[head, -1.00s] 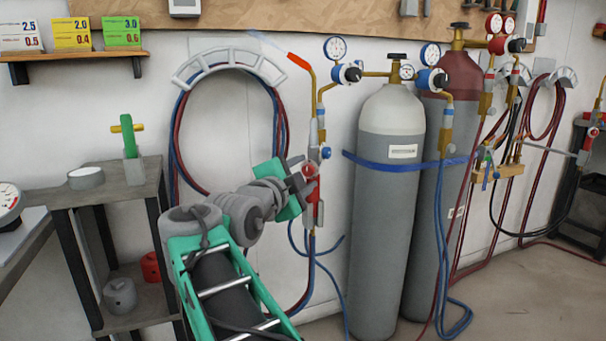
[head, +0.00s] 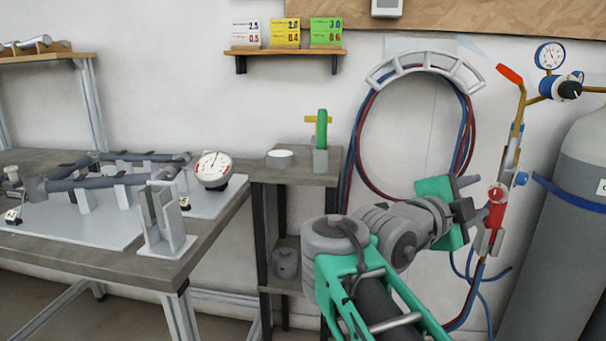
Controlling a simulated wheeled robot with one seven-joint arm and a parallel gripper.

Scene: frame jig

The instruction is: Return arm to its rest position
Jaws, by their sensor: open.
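My gripper (head: 481,199) is at the right of centre in the head view, at the end of my grey and green arm. Its dark fingers are open and point right, with nothing seen between them. A torch (head: 496,205) with a red valve body, a blue knob and an orange-red tip stands upright just right of the fingers. The fingertips appear close to the torch's lower body; I cannot tell whether they touch it.
A hose hanger (head: 425,66) with red and blue hoses is on the wall behind my arm. A grey gas cylinder (head: 565,235) stands at right. A small shelf cart (head: 300,172) stands left of my arm. A workbench (head: 200,258) with a tube frame fills the left.

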